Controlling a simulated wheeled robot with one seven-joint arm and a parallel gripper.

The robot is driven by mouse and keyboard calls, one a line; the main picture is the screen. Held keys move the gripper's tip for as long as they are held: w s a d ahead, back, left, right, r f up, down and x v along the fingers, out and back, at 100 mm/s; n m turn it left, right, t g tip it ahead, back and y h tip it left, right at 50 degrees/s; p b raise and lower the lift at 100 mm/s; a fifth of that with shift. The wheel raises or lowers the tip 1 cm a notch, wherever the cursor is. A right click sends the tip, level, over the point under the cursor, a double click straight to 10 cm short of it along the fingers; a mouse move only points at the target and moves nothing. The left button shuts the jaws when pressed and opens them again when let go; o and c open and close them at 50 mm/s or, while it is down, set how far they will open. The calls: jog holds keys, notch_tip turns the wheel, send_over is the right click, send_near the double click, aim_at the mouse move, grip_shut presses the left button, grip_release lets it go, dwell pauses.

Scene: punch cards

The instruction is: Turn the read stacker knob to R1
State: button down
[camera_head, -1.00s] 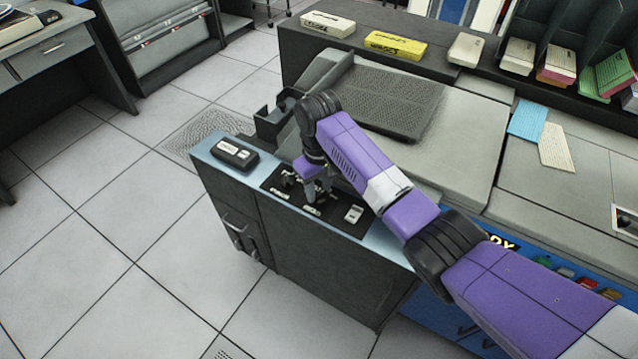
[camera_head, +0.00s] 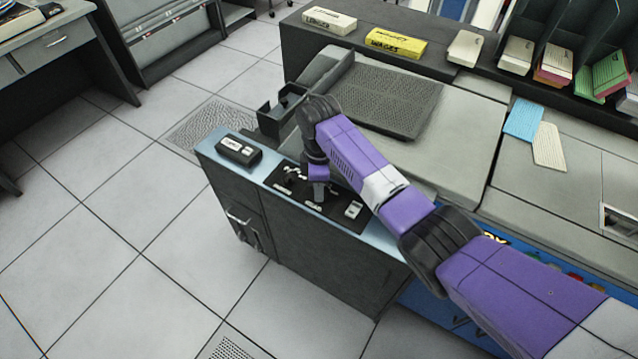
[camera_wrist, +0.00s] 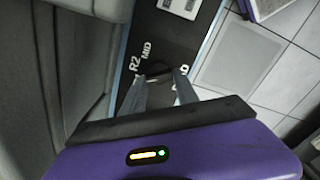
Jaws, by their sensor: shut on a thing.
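The black control panel (camera_head: 343,220) lies on the light blue top edge of the grey cabinet, with small white labels. My gripper (camera_head: 318,198) points down onto it. In the wrist view my gripper (camera_wrist: 160,76) has its two fingers shut on a dark knob (camera_wrist: 158,69), the read stacker knob. White lettering "R2" and "MID" shows beside the knob. Other lettering near the left finger is partly hidden, and I cannot read an R1 mark. The knob's pointer direction is not clear. In the head view my fingers and wrist hide the knob.
A black box-like device (camera_head: 239,150) sits on the cabinet's left end. A black tray (camera_head: 282,108) and a ribbed dark plate (camera_head: 390,95) lie behind the panel. Card boxes, including a yellow one (camera_head: 396,43), stand on the back ledge. Open tiled floor is at left.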

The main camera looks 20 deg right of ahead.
jog(key=shift+n, duration=1.1)
jog(key=c, duration=0.9)
grip_release()
notch_tip(320, 180, up, 8)
jog(key=shift+f, duration=0.1)
jog(key=shift+s, duration=0.1)
